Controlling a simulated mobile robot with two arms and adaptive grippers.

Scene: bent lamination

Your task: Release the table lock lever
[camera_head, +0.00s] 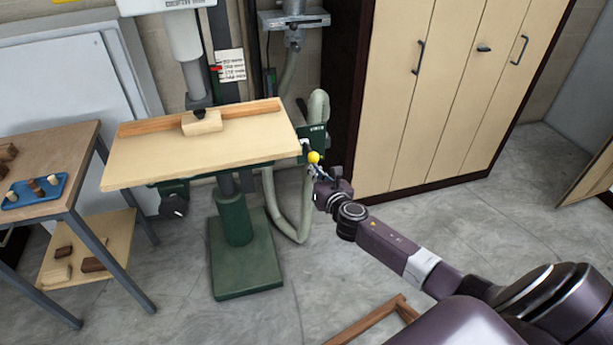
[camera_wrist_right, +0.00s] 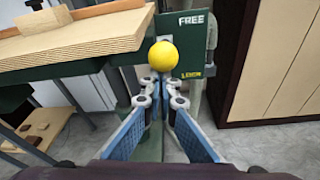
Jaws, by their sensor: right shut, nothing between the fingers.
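The table lock lever shows a yellow ball knob (camera_head: 313,157) at the right edge of the wood-topped machine table (camera_head: 240,152). In the right wrist view the yellow knob (camera_wrist_right: 163,56) stands in front of a green plate (camera_wrist_right: 190,40) marked "FREE", with a smaller yellow label below it. My right gripper (camera_head: 318,172) is just below and in front of the knob. Its blue-padded fingers (camera_wrist_right: 163,92) point at the knob, shut with nothing between them. Whether the fingertips touch the knob cannot be told. The lever's shaft is mostly hidden. My left gripper is not in view.
A green column and base (camera_head: 247,275) stand under the table, with a grey hose (camera_head: 290,225) beside them. Tall cabinets (camera_head: 440,90) are on the right. A side table (camera_head: 60,150) with a blue tray (camera_head: 35,192) is on the left. Floor in front is mostly clear.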

